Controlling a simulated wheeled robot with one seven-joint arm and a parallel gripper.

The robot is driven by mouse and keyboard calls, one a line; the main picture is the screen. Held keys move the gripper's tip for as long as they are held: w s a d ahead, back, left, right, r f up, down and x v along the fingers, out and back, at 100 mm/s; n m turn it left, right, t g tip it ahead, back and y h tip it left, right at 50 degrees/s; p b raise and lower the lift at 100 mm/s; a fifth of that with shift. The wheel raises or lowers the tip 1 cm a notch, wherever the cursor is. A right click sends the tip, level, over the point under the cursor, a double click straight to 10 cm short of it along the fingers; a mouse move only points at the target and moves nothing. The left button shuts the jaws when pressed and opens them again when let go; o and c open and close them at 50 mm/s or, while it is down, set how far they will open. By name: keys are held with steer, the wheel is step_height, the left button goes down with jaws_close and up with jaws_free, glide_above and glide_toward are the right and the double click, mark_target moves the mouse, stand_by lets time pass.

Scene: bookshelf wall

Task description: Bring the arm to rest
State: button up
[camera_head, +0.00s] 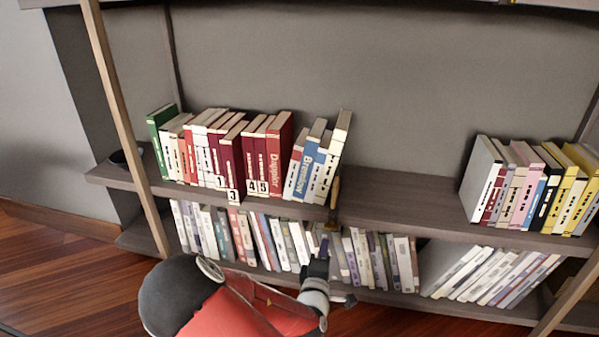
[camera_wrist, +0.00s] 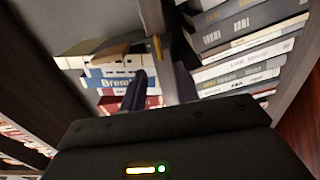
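My arm reaches up from the bottom of the head view, with its red and black links in front of the lower shelf. My gripper (camera_head: 323,243) is at the front of the lower book row, just below the upper shelf's edge. In the wrist view my gripper (camera_wrist: 160,88) shows two dark fingers standing apart, with no object visible between them. Beyond the fingers are blue-and-white and red books (camera_wrist: 118,84) on the left and grey and white books (camera_wrist: 240,62) on the right.
The upper shelf (camera_head: 400,204) has a bare stretch between the left book row (camera_head: 230,160) and the right one (camera_head: 535,185). A slim brown upright object (camera_head: 334,192) is at its front edge. Wooden posts (camera_head: 125,125) frame the unit. Open floor (camera_head: 65,270) lies left.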

steer(key=s+d+r+m+g+y+p, duration=0.2)
steer(key=s+r+m+g, duration=0.3)
steer(key=s+r, duration=0.7)
steer(key=s+d+r+m+g+y+p, duration=0.1)
steer(key=s+r+m+g+y+p, duration=0.2)
steer(key=s, duration=1.3)
step_height(320, 180, up, 9)
steer(key=m+g, duration=0.3)
steer(key=m, duration=0.3)
steer(key=shift+d+f+m+g+y, duration=0.15)
steer(key=shift+d+m+g+y, duration=0.15)
steer(key=shift+d, duration=0.1)
